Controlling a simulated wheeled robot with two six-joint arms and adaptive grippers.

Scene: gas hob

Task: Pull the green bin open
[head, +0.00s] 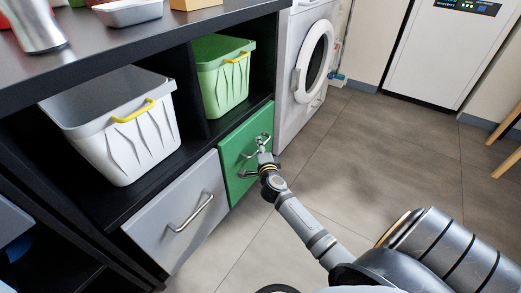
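The green bin front (232,165) is a flat green panel low in the dark cabinet, right of a grey front. It looks closed, about in line with the grey front. A metal bar handle is on it, mostly hidden by my gripper. My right gripper (261,142) is at this handle, in front of the panel. Its fingers are small and overlap the handle, so I cannot tell whether they are shut on it. A green basket (222,85) with a yellow handle stands on the shelf above. My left gripper is not in view.
A grey bin front (175,222) with a bar handle is to the left. A white basket (125,140) stands above it. A white washing machine (302,60) stands just right of the cabinet. The tiled floor (385,150) in front is clear.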

